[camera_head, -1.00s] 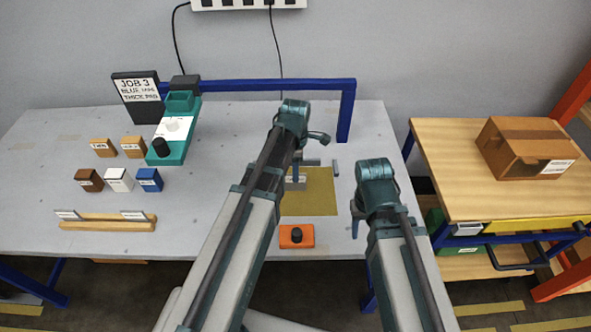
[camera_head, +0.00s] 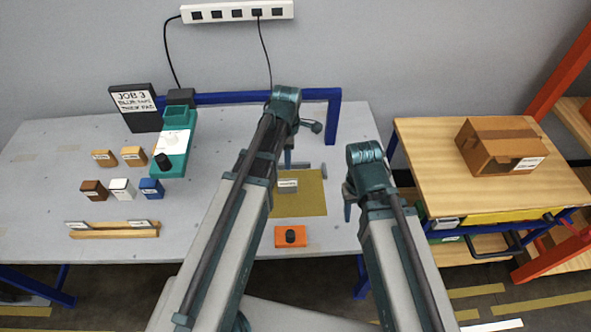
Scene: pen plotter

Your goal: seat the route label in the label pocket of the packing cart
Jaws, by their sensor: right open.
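The packing cart (camera_head: 420,152) is the wooden-topped unit at the right, with a yellow front strip (camera_head: 497,217). I cannot make out its label pocket for certain. A small pale label (camera_head: 287,183) shows over the olive mat, below my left gripper (camera_head: 289,160). Two more small labels stand at the wooden rail (camera_head: 115,234) at the front left; I cannot tell which label is the route label. The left jaws are mostly hidden by the wrist, so their grip is unclear. My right gripper (camera_head: 347,203) is open, pointing down between the mat and the cart.
A cardboard box (camera_head: 498,146) sits on the cart top. An orange button box (camera_head: 291,237) stands in front of the olive mat (camera_head: 310,205). A green device (camera_head: 172,150), a job sign (camera_head: 137,108) and several small boxes occupy the table's left. A blue frame (camera_head: 334,115) rises behind.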

